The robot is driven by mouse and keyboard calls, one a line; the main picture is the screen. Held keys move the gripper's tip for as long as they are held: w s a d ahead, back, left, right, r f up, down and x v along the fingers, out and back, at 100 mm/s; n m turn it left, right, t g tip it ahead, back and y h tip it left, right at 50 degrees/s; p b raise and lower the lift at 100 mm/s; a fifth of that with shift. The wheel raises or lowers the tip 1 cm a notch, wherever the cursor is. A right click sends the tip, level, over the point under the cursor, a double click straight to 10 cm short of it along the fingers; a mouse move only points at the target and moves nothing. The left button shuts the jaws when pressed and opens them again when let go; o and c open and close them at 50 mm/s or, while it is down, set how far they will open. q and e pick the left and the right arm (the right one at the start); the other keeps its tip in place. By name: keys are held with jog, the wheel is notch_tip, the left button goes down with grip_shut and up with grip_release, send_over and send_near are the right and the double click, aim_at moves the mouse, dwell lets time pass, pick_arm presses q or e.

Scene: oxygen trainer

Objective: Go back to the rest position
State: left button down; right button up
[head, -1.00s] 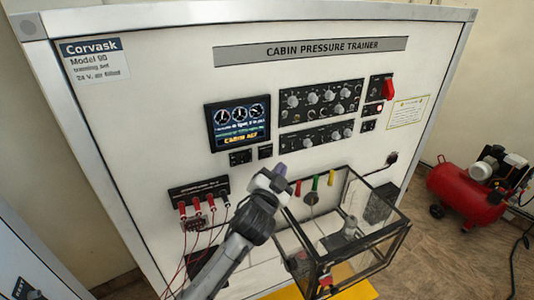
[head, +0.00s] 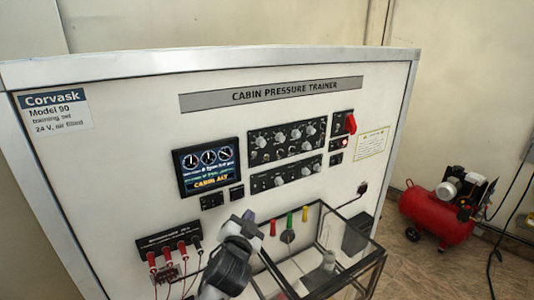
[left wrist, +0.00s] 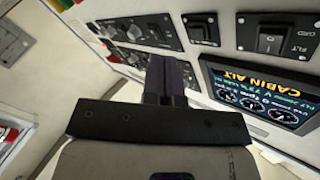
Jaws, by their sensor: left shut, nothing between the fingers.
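My left arm comes up from the bottom of the head view, and its gripper (head: 247,217) is in front of the lower part of the trainer panel (head: 120,185). The gripper is below the lit screen (head: 208,167), which reads CABIN ALT, and left of the glass box. In the left wrist view the fingers (left wrist: 167,75) are together with nothing between them. The screen (left wrist: 265,95) is to their right in that view, and knob rows (left wrist: 135,32) are to their upper left. My right gripper is not in view.
A glass box (head: 374,270) with a dark frame stands out from the panel at lower right. Red leads (head: 168,262) hang from the socket block (head: 168,238) at lower left. A red compressor (head: 437,217) stands on the floor at right.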

pick_arm(q)
jog(key=s+a+r+n+g+y, duration=0.1)
jog(key=s+a+r+n+g, duration=0.25)
jog(key=s, duration=0.65)
jog(key=s+a+f+n+g+p, duration=0.1)
jog(key=s+a+f+g, duration=0.2)
jog(key=s+f, duration=0.7)
jog(key=s+a+f+g+p, duration=0.1)
jog(key=s+f+g, duration=0.3)
jog(key=s+f, duration=0.6)
jog(key=s+a+f+n+g+p, duration=0.1)
jog(key=s+a+f+g, duration=0.3)
jog(key=s+f, duration=0.7)
jog(key=s, duration=0.8)
jog(key=shift+a+n, duration=0.35)
jog(key=shift+s+f, duration=0.1)
jog(key=c, duration=1.9)
grip_release()
